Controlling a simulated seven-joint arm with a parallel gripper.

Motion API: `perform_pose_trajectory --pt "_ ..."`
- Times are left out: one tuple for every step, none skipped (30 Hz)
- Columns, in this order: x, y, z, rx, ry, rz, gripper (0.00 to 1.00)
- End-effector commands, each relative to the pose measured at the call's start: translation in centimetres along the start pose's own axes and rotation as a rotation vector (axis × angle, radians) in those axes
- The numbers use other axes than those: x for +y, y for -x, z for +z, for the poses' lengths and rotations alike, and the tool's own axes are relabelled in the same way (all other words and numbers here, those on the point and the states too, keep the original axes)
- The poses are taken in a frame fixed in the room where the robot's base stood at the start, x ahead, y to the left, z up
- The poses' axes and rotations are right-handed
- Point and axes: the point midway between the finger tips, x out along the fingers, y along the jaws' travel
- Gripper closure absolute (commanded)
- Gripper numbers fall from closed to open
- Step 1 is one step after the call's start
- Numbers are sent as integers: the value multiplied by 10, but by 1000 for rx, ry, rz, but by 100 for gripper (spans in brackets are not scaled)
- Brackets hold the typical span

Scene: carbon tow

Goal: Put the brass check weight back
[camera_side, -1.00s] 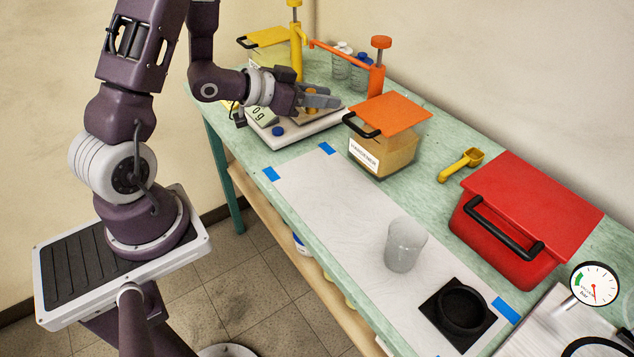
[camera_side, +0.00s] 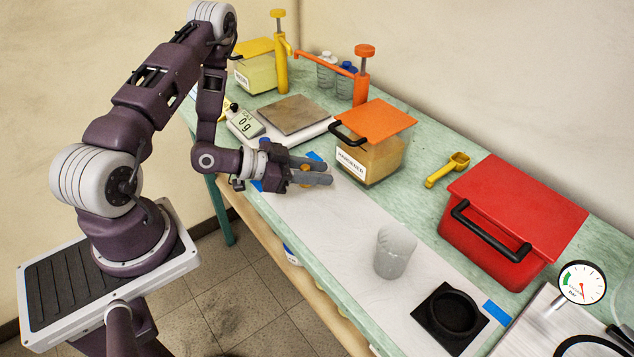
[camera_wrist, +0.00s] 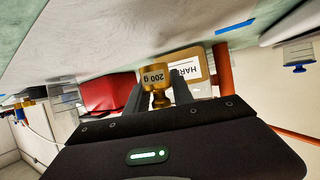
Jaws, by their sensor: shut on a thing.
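The brass check weight (camera_wrist: 154,82), marked 200 g, is between the fingers of my gripper (camera_wrist: 158,92) in the wrist view. In the side view my gripper (camera_side: 312,175) is shut on the weight (camera_side: 305,169), above the near-left end of the white sheet, in front of the scale. The fingers hide much of the weight there. The scale (camera_side: 318,128) has a bare grey-brown pan (camera_side: 293,114), and its display (camera_side: 244,124) reads 0 g. I cannot make out the weight's own resting place.
The hardener box (camera_side: 370,155) with an orange lid stands right of my gripper. A clear cup (camera_side: 394,252) and a black ring holder (camera_side: 450,313) stand on the white sheet (camera_side: 340,215). A red box (camera_side: 510,215) and a yellow scoop (camera_side: 447,170) lie further right.

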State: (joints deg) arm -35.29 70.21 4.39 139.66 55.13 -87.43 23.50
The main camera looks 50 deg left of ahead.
Motion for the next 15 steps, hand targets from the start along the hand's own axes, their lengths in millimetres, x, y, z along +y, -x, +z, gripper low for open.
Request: perform_pose_trajectory --pt "1 -4 11 -3 2 2 100" --pt "0 -6 16 -3 2 2 100" --pt "0 -9 22 -2 2 1 100" --pt "0 -10 26 -3 2 1 100" --pt "1 -12 29 -3 2 1 100" --pt "0 -12 31 -1 1 0 100" --pt "0 -13 31 -1 0 0 100" --pt "0 -13 31 -1 0 0 100" --pt "0 -13 31 -1 0 0 100" --pt "0 -13 31 -1 0 0 100" --pt "0 -12 31 -1 0 0 100" --pt "0 -12 31 -1 0 0 100" --pt "0 -13 31 -1 0 0 100" --pt "0 -13 31 -1 0 0 100" --pt "0 -13 33 -1 1 0 100"
